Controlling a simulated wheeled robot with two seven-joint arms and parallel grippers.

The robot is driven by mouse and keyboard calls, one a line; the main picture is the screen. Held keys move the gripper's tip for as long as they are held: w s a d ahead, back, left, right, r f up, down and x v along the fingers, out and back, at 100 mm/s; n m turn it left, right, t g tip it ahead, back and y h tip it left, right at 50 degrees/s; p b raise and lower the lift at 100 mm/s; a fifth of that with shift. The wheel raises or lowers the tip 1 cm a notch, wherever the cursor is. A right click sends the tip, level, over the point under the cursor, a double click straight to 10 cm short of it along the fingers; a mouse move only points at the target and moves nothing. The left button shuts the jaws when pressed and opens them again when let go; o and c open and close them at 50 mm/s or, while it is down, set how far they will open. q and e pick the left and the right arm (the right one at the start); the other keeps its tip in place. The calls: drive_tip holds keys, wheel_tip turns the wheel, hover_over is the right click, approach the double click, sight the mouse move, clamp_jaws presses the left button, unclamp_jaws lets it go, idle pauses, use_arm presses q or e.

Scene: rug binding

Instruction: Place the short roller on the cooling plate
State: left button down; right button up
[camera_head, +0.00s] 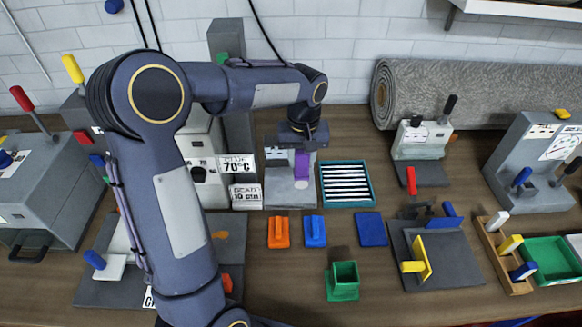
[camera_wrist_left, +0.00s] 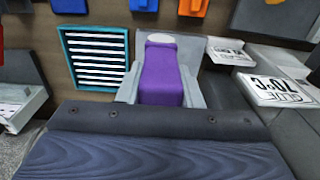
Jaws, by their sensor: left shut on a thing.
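My left gripper (camera_head: 302,146) is shut on a purple piece with a pale end, which I take for the short roller (camera_head: 302,164). It hangs below the gripper, over the grey base (camera_head: 278,200) of the glue machine. In the left wrist view the short roller (camera_wrist_left: 162,78) points away from the gripper; I cannot tell whether its pale end touches the base. A teal-framed plate with black and white slats, which looks like the cooling plate (camera_head: 322,187), lies bare just right of the gripper. It also shows in the left wrist view (camera_wrist_left: 68,60). My right gripper is out of view.
A glue sign (camera_head: 238,166) stands left of the short roller. Orange (camera_head: 278,232) and blue (camera_head: 315,231) blocks, a blue pad (camera_head: 371,230) and a green holder (camera_head: 342,283) lie in front. A grey rug roll (camera_head: 470,92) is at the back right.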

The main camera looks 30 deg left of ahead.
use_arm(q)
drive_tip(key=w+a+f, duration=0.2)
drive_tip(key=f, duration=0.1)
drive_tip(key=w+a+f, duration=0.1)
drive_tip(key=a+f, duration=0.1)
drive_tip(key=f, duration=0.2)
drive_tip(key=w+a+f, duration=0.2)
drive_tip(key=f, duration=0.1)
drive_tip(key=shift+w+a+f+b, duration=0.35)
drive_tip(key=shift+f, duration=0.2)
drive_tip(key=c, duration=1)
unclamp_jaws()
